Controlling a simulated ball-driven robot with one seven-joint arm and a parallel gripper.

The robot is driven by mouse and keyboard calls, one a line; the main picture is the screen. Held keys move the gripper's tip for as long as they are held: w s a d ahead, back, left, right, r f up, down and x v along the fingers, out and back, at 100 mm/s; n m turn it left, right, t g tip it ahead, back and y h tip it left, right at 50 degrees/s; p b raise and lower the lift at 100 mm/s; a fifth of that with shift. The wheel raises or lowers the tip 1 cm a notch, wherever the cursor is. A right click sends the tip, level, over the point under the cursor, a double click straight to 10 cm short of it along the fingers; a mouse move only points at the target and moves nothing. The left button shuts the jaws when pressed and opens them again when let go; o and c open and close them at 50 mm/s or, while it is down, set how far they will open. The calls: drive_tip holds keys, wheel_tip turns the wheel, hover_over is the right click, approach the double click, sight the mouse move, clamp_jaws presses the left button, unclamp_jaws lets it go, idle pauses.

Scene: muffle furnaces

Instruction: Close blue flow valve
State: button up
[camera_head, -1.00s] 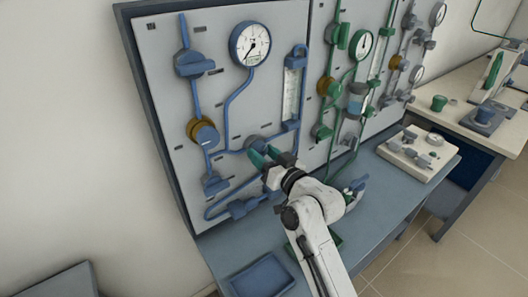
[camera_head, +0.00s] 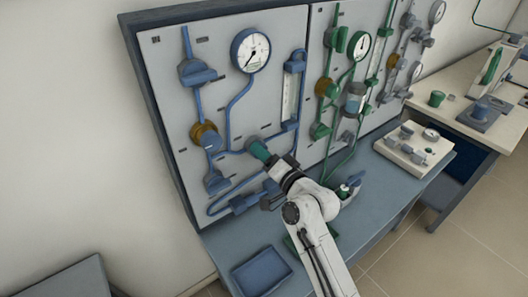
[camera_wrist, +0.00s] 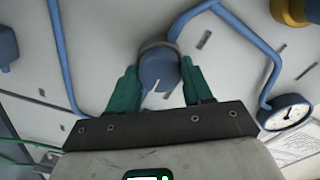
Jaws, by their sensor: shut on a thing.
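The blue flow valve knob (camera_wrist: 160,74) is round, with a white line on its face, and sits on the upright panel among blue pipes. In the wrist view the line runs slantwise toward the lower left. My gripper (camera_wrist: 158,67) has its two green fingers on either side of the knob, shut on it. In the head view my gripper (camera_head: 261,152) reaches the panel at the valve's grey base (camera_head: 252,142); the knob itself is mostly hidden behind the fingers there.
A pressure gauge (camera_head: 250,50) and a yellow-brown round fitting (camera_head: 205,136) are on the blue section. A green-piped section with a gauge (camera_head: 359,46) lies to the right. A blue tray (camera_head: 262,273) rests on the bench below.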

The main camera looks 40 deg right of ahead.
idle(0.5)
drive_tip(key=o, duration=1)
drive_tip(key=shift+o, duration=0.2)
drive_tip(key=shift+s, duration=0.15)
drive_tip(key=s+b, duration=0.2)
drive_tip(key=s, duration=0.8)
drive_tip(key=shift+s, duration=0.3)
